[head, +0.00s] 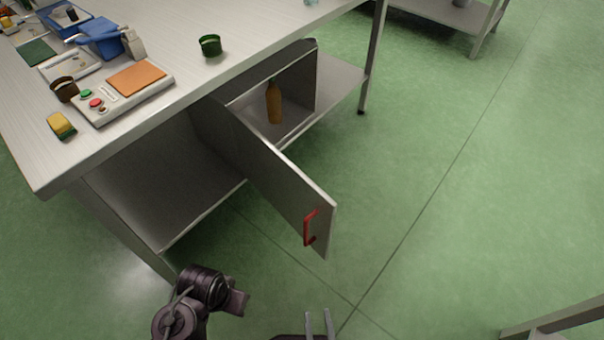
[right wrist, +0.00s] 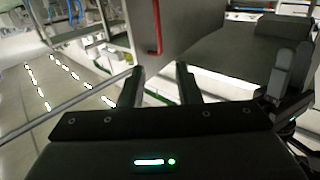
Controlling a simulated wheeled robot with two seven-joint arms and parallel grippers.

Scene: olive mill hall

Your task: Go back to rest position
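My right gripper (head: 318,325) is at the bottom edge of the head view, below the open cabinet door (head: 285,188). Its two fingers stand apart with nothing between them. The right wrist view also shows this gripper (right wrist: 160,86) open and empty, with the door's red handle (right wrist: 156,26) beyond it and apart from it. In the head view the red handle (head: 309,228) is on the free end of the door. My left arm is at the lower left of the head view; its gripper (head: 238,301) is seen too poorly to tell its finger state.
An orange-brown bottle (head: 274,103) stands inside the open cabinet under the metal table (head: 255,38). A green cup (head: 210,46), a dark brown cup (head: 65,89), a yellow sponge (head: 61,125) and a button panel (head: 122,93) are on top.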

